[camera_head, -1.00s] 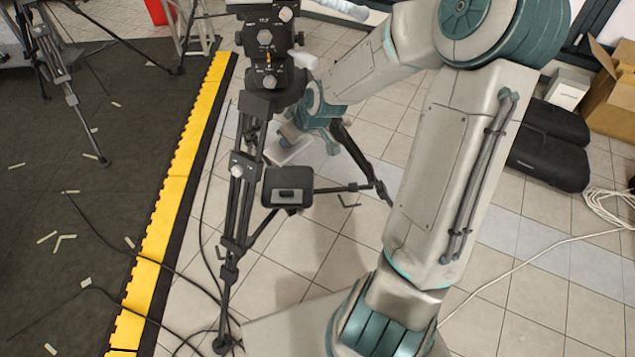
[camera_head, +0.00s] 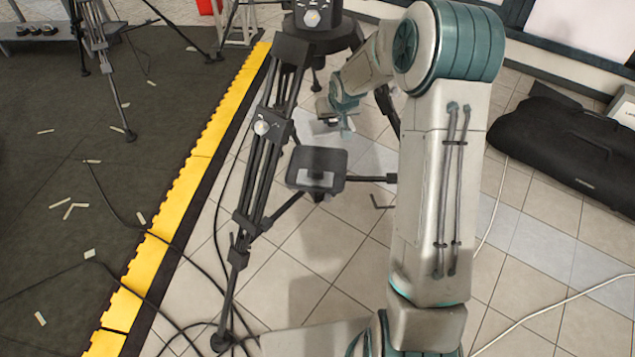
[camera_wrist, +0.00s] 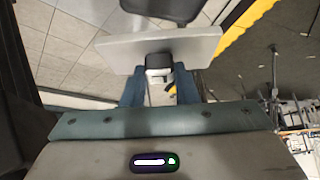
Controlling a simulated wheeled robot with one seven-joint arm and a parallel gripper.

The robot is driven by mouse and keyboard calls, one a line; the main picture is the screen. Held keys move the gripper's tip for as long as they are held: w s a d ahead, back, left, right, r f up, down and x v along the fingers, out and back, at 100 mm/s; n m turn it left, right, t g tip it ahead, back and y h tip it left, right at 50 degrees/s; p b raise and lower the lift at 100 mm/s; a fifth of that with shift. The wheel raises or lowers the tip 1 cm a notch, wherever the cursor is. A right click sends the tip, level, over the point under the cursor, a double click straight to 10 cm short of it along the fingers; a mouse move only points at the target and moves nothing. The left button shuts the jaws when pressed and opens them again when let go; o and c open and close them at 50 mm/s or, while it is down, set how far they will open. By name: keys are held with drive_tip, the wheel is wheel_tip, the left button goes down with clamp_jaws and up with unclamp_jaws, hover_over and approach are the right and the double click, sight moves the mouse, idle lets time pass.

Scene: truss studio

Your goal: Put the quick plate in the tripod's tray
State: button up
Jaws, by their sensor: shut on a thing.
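My gripper (camera_wrist: 159,72) is shut on the quick plate, a flat light grey plate (camera_wrist: 203,46) with a dark and white block under its middle between my fingers. In the head view my gripper (camera_head: 338,118) is small and partly hidden, beside the tripod (camera_head: 268,150). The tripod's tray (camera_head: 301,160) is a dark, rounded square between its legs, below and nearer the camera than my gripper. A paler patch shows on the tray; I cannot tell what it is. A dark edge, likely the tray (camera_wrist: 165,8), shows beyond the plate in the wrist view. Plate and tray look apart.
The tripod's legs and spreader arms surround the tray. Cables (camera_head: 190,262) run over the floor at left, near a yellow edge strip (camera_head: 185,180). A long black bag (camera_head: 565,145) lies at right. Tiled floor is open between.

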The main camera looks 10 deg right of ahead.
drive_tip(key=w+a+f+m+h+b, duration=0.2)
drive_tip(key=w+f+m+b, duration=0.2)
drive_tip(key=w+f+b, duration=0.9)
drive_tip(key=s+f+b, duration=0.1)
drive_tip(key=f+b, duration=0.1)
drive_tip(key=f, duration=0.1)
drive_tip(key=s+f+b, duration=0.1)
drive_tip(key=f+b, duration=0.1)
drive_tip(key=f, duration=0.1)
drive_tip(key=s+f+b, duration=0.1)
drive_tip(key=f+b, duration=0.1)
drive_tip(key=f, duration=0.1)
drive_tip(key=shift+s+a+f, duration=0.1)
drive_tip(key=shift+f, duration=0.15)
drive_tip(key=shift+r, duration=0.1)
drive_tip(key=o, duration=1)
drive_tip(key=shift+b, duration=0.3)
drive_tip(key=shift+o, duration=0.2)
